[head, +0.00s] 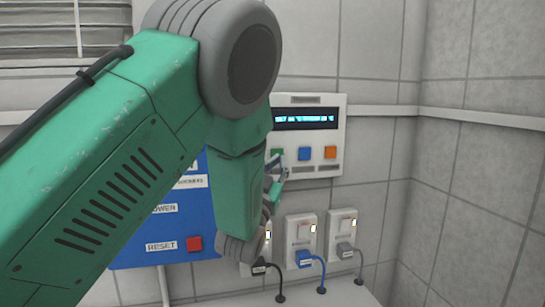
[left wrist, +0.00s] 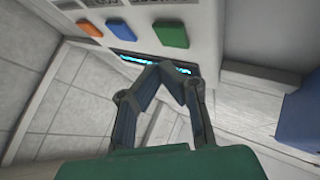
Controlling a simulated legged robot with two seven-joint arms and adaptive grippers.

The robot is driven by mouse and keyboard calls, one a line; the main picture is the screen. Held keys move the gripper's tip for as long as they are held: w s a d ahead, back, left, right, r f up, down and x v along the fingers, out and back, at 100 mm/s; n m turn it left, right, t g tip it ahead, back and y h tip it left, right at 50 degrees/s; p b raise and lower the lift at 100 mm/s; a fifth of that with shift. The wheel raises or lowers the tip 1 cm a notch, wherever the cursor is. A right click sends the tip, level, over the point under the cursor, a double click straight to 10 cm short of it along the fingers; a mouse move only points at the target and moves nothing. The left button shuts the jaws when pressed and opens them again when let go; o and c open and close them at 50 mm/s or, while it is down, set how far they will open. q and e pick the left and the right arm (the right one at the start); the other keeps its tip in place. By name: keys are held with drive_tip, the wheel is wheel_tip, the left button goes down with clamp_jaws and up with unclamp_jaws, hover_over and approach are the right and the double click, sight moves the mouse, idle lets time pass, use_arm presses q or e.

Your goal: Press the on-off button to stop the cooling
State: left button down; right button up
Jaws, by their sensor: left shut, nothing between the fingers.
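A white control panel (head: 312,101) with a lit display (head: 305,118) is on the tiled wall in the head view. Below the display are a green button (head: 277,153), a blue button (head: 304,153) and an orange button (head: 330,152). I cannot read which is the on-off button. My left gripper (head: 281,172) is shut and empty, just below the green button in the head view. In the left wrist view the green button (left wrist: 171,33) stands clear above the gripper's tips (left wrist: 170,68), which overlap the display (left wrist: 125,62). I see no contact with a button. The right gripper is out of view.
A blue panel (head: 138,250) with a red reset button (head: 194,244) is partly hidden behind my left arm. Several wall sockets with plugs, including a blue plug (head: 304,257), sit below the control panel.

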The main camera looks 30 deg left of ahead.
sight(284, 149)
use_arm(q)
drive_tip(key=shift+w+a+r+b, duration=0.1)
drive_tip(key=shift+w+b, duration=0.05)
drive_tip(key=shift+w, duration=0.35)
drive_tip(key=shift+w+a+r+b, duration=0.1)
drive_tip(key=shift+w+b, duration=0.05)
drive_tip(key=shift+w, duration=0.35)
drive_tip(key=shift+a+f, duration=0.2)
drive_tip(key=shift+a, duration=0.4)
drive_tip(key=shift+d+r, duration=0.15)
drive_tip(key=shift+d, duration=0.4)
drive_tip(key=shift+a, duration=0.35)
drive_tip(key=shift+w+d+r, duration=0.1)
drive_tip(key=shift+w+d, duration=0.05)
drive_tip(key=shift+d, duration=0.05)
drive_tip(key=shift+w+a, duration=0.2)
drive_tip(key=shift+a, duration=0.05)
drive_tip(key=shift+w+d+r, duration=0.1)
drive_tip(key=shift+w+d, duration=0.05)
drive_tip(key=shift+d, duration=0.2)
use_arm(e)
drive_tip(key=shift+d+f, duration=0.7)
